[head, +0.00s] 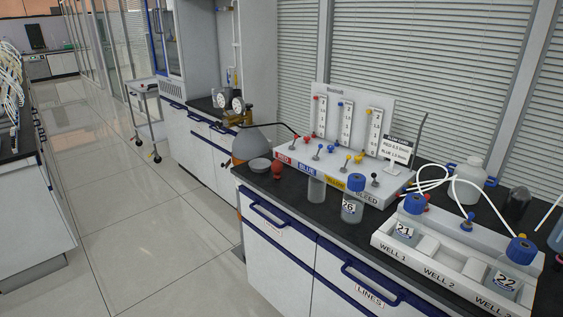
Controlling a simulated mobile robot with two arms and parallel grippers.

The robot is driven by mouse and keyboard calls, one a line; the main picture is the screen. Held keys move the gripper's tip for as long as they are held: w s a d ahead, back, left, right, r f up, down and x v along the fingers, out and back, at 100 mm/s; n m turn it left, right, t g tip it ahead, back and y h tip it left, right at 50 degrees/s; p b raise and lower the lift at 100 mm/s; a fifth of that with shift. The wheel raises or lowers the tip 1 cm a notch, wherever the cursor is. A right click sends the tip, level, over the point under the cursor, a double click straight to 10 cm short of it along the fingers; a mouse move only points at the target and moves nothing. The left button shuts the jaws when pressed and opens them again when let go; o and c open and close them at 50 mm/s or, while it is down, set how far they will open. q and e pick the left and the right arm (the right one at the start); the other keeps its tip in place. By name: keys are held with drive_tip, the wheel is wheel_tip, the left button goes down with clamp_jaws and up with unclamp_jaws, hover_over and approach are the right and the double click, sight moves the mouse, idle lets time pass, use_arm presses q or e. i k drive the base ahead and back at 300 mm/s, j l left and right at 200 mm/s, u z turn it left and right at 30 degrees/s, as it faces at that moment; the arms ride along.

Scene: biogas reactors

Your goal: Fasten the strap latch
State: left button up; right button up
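Neither of my grippers is in view. I cannot make out a strap latch in the head view. A rounded grey and orange-brown vessel (258,143), perhaps a gas cylinder, stands at the bench's left end, partly hidden by the bench. A brass fitting with round gauges (238,104) sits above it, and a black hose (275,125) leads from there toward the white panel. No strap around the vessel can be told at this size.
A cart (148,110) stands farther back. The tiled floor (150,220) at left is clear.

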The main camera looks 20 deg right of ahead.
sight(228, 163)
drive_tip(key=i+j+z, duration=0.2)
drive_tip(key=z, duration=0.25)
drive_tip(key=i+j+z, duration=0.55)
drive_tip(key=j+z, duration=0.15)
drive_tip(key=z, duration=0.2)
drive_tip(key=i+j+z, duration=0.1)
drive_tip(key=j, duration=0.4)
drive_tip(key=i+j, duration=0.2)
drive_tip(key=j, duration=0.3)
drive_tip(key=i+j+z, duration=0.15)
drive_tip(key=j, duration=0.35)
drive_tip(key=i+j, duration=0.15)
drive_tip(key=j, duration=0.35)
drive_tip(key=i+j+z, duration=0.15)
drive_tip(key=j, duration=0.9)
drive_tip(key=i+z, duration=0.05)
